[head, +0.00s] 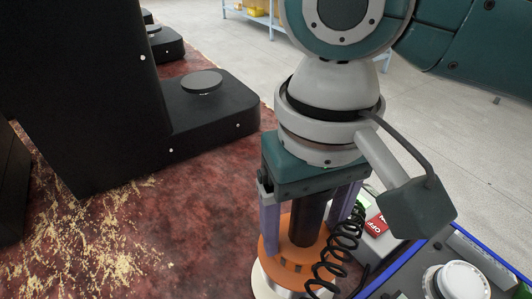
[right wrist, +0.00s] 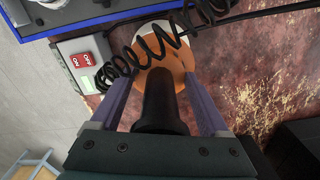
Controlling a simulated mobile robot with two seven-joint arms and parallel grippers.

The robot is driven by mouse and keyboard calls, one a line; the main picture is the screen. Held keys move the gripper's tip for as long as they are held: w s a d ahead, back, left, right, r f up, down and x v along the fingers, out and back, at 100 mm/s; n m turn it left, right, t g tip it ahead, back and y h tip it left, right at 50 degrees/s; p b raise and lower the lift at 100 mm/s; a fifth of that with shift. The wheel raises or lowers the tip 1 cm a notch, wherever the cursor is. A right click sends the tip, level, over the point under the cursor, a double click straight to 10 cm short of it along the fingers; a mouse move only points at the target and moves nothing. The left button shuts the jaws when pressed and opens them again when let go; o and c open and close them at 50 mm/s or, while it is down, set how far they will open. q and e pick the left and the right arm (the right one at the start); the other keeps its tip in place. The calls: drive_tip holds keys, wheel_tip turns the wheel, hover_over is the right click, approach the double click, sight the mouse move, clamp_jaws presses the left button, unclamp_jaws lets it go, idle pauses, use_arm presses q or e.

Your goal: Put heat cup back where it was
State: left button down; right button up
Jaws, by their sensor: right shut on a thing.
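The heat cup appears to be the orange round piece (head: 291,262) with a black upright handle (head: 308,218) and a black coiled cord (head: 338,250). In the right wrist view the orange piece (right wrist: 176,60) and black handle (right wrist: 160,100) lie between the fingers. A pale metallic round piece (head: 268,285) shows just under the orange part; whether they touch is unclear. My left gripper is not in view.
A grey switch box with a red ON/OFF label (head: 376,224) stands close at the right. Beyond it is a blue-edged dark unit with a white round cap (head: 462,281). A black machine (head: 205,108) stands at the left. Yellowish crumbs (head: 100,225) litter the reddish tabletop.

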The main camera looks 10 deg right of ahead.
sight(300, 249)
wheel_tip(300, 249, down, 4)
drive_tip(key=shift+f+b, duration=0.25)
drive_tip(key=shift+b, duration=0.45)
drive_tip(key=shift+f, duration=0.15)
drive_tip(key=shift+f, duration=0.15)
drive_tip(key=o, duration=1.6)
drive_tip(key=shift+c, duration=0.2)
wheel_tip(300, 249, up, 11)
drive_tip(key=p, duration=0.3)
drive_tip(key=shift+w, duration=0.1)
drive_tip(key=shift+r+p, duration=0.3)
drive_tip(key=shift+r, duration=0.35)
